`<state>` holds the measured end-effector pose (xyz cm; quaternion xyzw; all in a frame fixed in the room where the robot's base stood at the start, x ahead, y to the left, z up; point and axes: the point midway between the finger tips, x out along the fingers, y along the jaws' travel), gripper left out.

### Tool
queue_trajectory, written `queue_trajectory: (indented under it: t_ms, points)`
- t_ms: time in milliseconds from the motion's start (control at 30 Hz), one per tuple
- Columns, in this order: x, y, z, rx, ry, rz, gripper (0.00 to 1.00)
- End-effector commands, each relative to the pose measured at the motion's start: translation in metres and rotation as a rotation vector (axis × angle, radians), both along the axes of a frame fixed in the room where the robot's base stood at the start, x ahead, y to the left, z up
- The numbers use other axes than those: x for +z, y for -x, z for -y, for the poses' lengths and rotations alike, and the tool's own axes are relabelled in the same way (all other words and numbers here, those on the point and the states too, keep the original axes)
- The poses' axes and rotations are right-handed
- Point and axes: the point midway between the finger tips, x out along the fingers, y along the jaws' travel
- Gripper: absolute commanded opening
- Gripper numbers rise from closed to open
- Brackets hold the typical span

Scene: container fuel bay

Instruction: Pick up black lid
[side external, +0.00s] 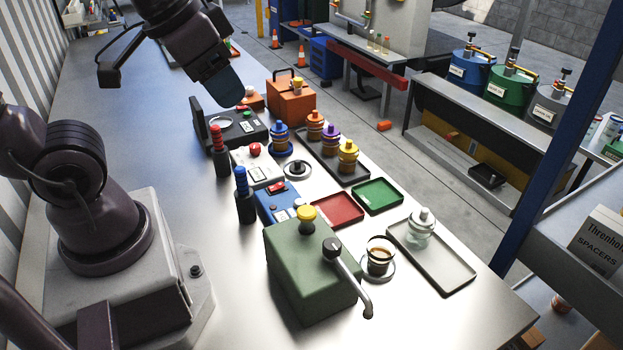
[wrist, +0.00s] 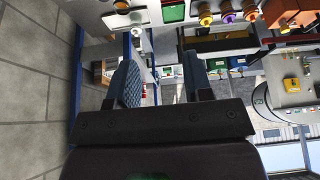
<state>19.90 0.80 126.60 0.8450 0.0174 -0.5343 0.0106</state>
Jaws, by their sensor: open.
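A small round dark lid-like piece with a pale ring and a knob (side external: 296,168) lies on the metal bench, right of a white box with a red button. It may be the black lid, but it is too small to be sure. A black case (side external: 238,127) with a raised dark panel at its left stands behind it. My gripper (side external: 224,90) is in the air above the far part of the bench, apart from these things. In the wrist view its two fingers (wrist: 162,80) are spread with nothing between them. I cannot make out the lid in the wrist view.
A blue jar (side external: 280,138), a tray (side external: 337,160) with several coloured jars, and an orange box (side external: 291,100) crowd the bench. A green machine with a lever (side external: 305,265) stands in front. The bench (side external: 130,100) at left is mostly clear.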

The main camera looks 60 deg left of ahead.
Motion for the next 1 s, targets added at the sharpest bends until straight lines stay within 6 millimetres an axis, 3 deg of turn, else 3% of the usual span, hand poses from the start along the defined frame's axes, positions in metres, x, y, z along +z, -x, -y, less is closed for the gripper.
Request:
queue_trajectory:
  t_ms: [233,467,667,833,1000]
  points:
    - [-0.032,-0.043,-0.038,0.1,-0.006,-0.225,0.46]
    - [-0.073,-0.099,-0.09,-0.109,-0.055,-0.387,0.46]
    - [-0.129,-0.141,-0.144,-0.474,-0.083,-0.471,0.46]
    - [-0.185,-0.169,-0.189,-0.905,-0.121,-0.468,0.46]
    - [-0.211,-0.194,-0.215,-1.351,-0.227,-0.399,0.46]
